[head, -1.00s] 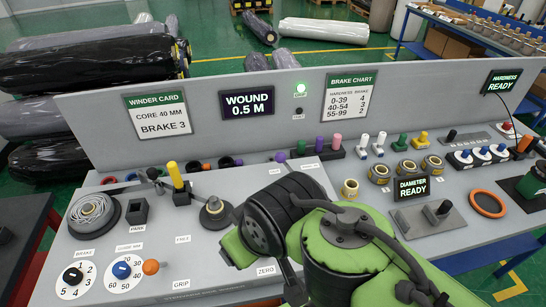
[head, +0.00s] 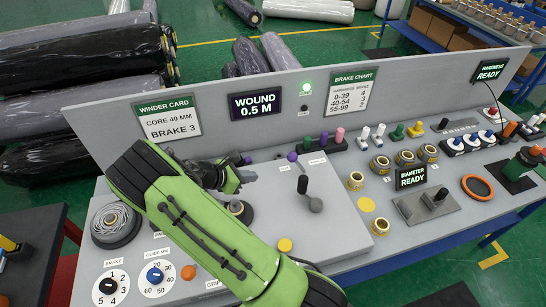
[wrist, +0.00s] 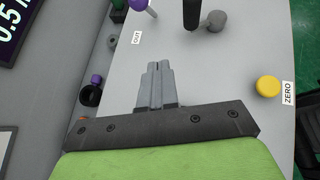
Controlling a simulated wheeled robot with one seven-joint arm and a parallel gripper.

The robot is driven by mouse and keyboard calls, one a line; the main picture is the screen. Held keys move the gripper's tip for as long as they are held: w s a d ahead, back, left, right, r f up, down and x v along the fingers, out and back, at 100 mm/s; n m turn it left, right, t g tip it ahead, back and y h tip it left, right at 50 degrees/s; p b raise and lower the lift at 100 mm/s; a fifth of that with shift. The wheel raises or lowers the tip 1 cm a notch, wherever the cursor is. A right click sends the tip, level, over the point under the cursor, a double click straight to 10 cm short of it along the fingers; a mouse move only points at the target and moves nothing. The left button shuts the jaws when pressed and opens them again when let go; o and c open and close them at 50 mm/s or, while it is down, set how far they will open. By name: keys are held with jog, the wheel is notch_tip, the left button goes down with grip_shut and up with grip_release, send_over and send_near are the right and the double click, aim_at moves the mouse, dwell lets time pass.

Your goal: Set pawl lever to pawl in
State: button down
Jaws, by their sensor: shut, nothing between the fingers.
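A purple-knobbed lever (head: 292,156) stands on the panel near two small labels; its knob shows at the top of the wrist view (wrist: 140,4), beside a label reading OUT (wrist: 136,38). I take it for the pawl lever, but its name is not readable. A black-handled lever (head: 303,185) stands on a grey round pivot right of it; it also shows in the wrist view (wrist: 191,12). My gripper (head: 246,177) is shut and empty, left of both levers and apart from them. Its fingers (wrist: 158,68) are together in the wrist view.
A yellow ZERO button (wrist: 267,86) lies right of the fingers in the wrist view. The upright back panel (head: 240,134) carries a screen (head: 256,105) reading WOUND 0.5 M. Wire coil (head: 117,222) and dials sit left of my arm. The panel between fingers and levers looks bare.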

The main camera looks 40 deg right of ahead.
jog(key=n+h, duration=0.1)
jog(key=w+d+f+n, duration=0.1)
jog(key=shift+f+n+h, duration=0.25)
jog(key=shift+n+h, duration=0.15)
jog(key=shift+d, duration=0.1)
jog(key=b+x, duration=0.2)
jog(key=x, duration=0.1)
jog(key=b+x, duration=0.1)
jog(key=x, duration=0.3)
jog(key=b+x, duration=0.2)
jog(key=x, duration=0.1)
jog(key=shift+f+b, duration=0.3)
jog(key=shift+f, duration=0.05)
jog(key=d, duration=0.1)
jog(key=d+r, duration=0.2)
jog(key=shift+d, duration=0.35)
jog(key=shift+p, duration=0.4)
